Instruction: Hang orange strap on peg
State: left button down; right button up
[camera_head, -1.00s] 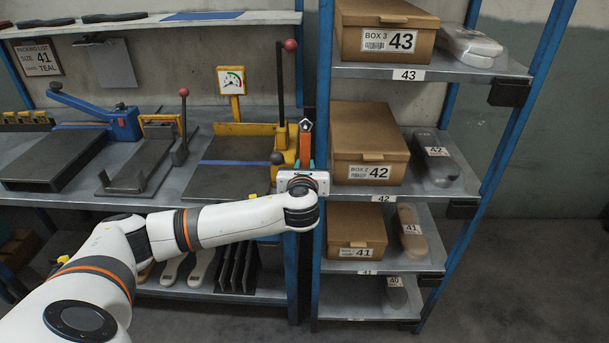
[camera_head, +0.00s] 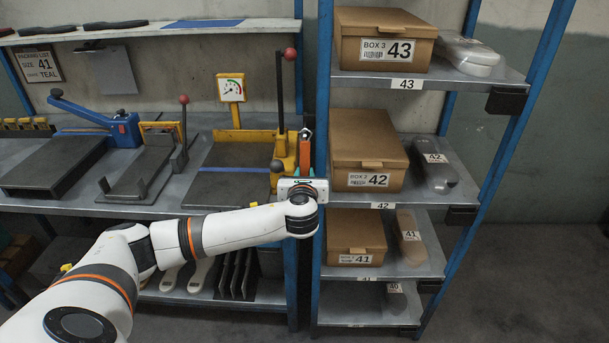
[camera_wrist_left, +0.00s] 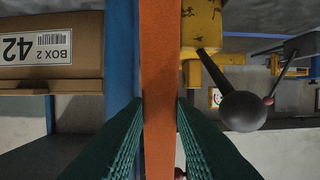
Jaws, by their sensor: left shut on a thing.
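The orange strap (camera_head: 305,150) stands upright in the head view, beside the blue shelf post, with a small pale and dark end at its top. My left gripper (camera_head: 304,172) is shut on its lower part. In the left wrist view the strap (camera_wrist_left: 160,60) runs straight from the top edge to the bottom edge between the green fingers. I cannot make out a peg clearly; whether the strap's top touches one cannot be told. My right gripper is not in view.
A blue shelf post (camera_head: 322,130) stands just right of the strap, with the BOX 2 carton (camera_head: 366,150) behind it. A yellow press (camera_head: 258,140) with a dark ball-ended lever (camera_wrist_left: 243,110) stands close on the left. The workbench holds other tools further left.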

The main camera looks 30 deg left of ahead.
pick_arm(q)
jog(key=c, duration=1.1)
grip_release()
jog(key=shift+c, duration=0.2)
jog(key=v, duration=1.2)
notch_tip(320, 180, down, 30)
jog(key=n+g+h, duration=0.4)
jog(key=n+g, duration=0.1)
jog(key=n, duration=0.4)
jog(key=s+f+n+g+h, duration=0.15)
jog(key=s+f+n, duration=0.3)
jog(key=f, duration=0.65)
jog(key=s+d+f+n+g, duration=0.25)
jog(key=s+f+n, duration=0.35)
jog(key=s+f, duration=0.75)
jog(key=s+d+f+n+g+h, duration=0.1)
jog(key=s+d+f+n, duration=0.1)
jog(key=s, duration=0.6)
jog(key=s+d+f+n+g, duration=0.1)
jog(key=s+d+f+n, duration=0.1)
jog(key=s, duration=0.7)
jog(key=s+d+f+n+g+h, duration=0.1)
jog(key=s+f+n, duration=0.3)
jog(key=s, duration=0.4)
jog(key=shift+s+d+h+b, duration=0.35)
jog(key=shift+d, duration=0.05)
